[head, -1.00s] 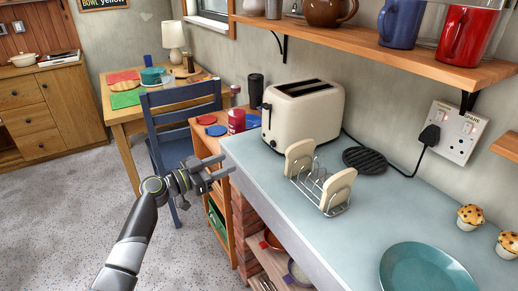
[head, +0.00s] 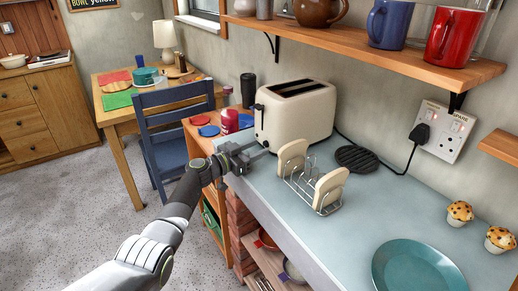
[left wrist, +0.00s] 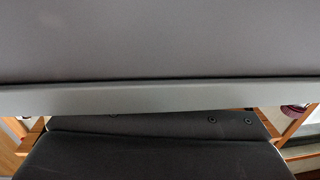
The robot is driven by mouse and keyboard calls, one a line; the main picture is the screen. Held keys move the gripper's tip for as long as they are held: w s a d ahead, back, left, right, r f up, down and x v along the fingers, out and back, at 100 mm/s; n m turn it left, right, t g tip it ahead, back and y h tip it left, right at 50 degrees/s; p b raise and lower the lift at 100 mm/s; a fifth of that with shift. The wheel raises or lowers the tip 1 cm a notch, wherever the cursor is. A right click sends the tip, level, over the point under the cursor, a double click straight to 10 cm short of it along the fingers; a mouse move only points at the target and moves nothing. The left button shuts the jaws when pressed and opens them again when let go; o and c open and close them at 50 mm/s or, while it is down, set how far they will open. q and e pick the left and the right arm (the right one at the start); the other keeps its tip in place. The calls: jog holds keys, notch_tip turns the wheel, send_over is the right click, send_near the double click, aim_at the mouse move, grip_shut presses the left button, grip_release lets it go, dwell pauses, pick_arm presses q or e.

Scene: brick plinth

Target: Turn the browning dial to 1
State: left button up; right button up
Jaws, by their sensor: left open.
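The cream toaster (head: 300,118) stands on the pale counter with its two slots facing up. My left gripper (head: 252,153) is open and empty at the counter's left edge, just in front of and below that end of the toaster. I cannot tell whether it touches the toaster. The left wrist view is mostly filled by dark grey surfaces close to the camera, with no toaster visible. My right gripper is not in view.
A wire rack (head: 312,188) holding bread slices stands right of my gripper. A teal plate (head: 418,270) and two muffins lie farther right on the counter (head: 375,205). A wooden shelf (head: 380,45) overhangs the back. A blue chair (head: 180,125) stands left.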

pick_arm(q)
jog(key=shift+x, duration=0.8)
grip_shut()
jog(key=shift+f+n+b, duration=0.15)
jog(key=shift+n+b, duration=0.55)
jog(key=shift+b, duration=0.3)
jog(key=shift+n+b, duration=0.55)
jog(key=shift+n, duration=0.15)
grip_release()
